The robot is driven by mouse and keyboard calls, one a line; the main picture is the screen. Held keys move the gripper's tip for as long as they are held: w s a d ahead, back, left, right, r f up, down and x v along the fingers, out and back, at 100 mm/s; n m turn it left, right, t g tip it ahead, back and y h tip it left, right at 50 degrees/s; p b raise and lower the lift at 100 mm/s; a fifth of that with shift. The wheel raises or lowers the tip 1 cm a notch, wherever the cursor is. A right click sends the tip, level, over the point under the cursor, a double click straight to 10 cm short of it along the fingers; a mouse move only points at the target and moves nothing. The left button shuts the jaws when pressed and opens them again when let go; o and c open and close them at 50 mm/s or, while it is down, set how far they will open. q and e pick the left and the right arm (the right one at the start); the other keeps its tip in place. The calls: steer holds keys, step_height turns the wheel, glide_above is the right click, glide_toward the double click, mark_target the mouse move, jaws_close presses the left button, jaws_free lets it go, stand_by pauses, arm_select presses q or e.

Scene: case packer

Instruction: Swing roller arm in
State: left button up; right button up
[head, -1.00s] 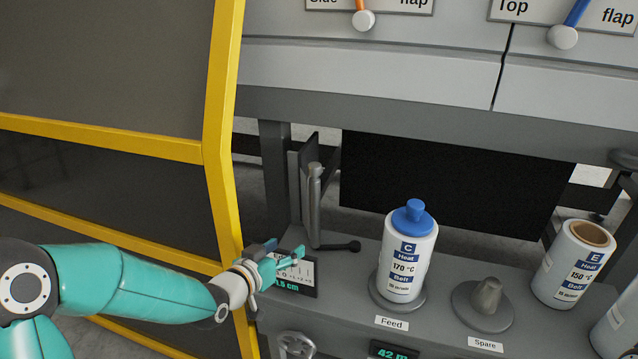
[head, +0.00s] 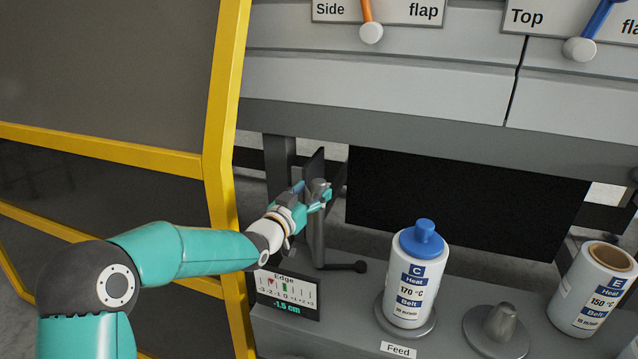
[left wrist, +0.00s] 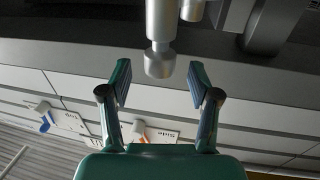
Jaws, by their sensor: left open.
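The roller arm is a grey upright post with a rounded top (head: 316,238), left of the black opening in the head view. In the left wrist view its knobbed end (left wrist: 159,30) shows between the two fingers. My left gripper (head: 321,194) is at the top of this post, with its fingers on either side. In the left wrist view the gripper (left wrist: 160,76) is open, with a gap visible on both sides of the knob. The far side of the post is partly hidden by the fingers. My right gripper is not in view.
An edge display (head: 287,294) reading -1.5 cm sits below the gripper. A black-ended lever (head: 345,267) sticks out at the post's foot. A blue-capped roll (head: 410,285) stands on the Feed spindle to the right.

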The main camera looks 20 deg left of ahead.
mark_target(316, 189)
arm_select(q)
steer(key=shift+x, duration=1.85)
steer(key=shift+c, duration=0.2)
jaws_close()
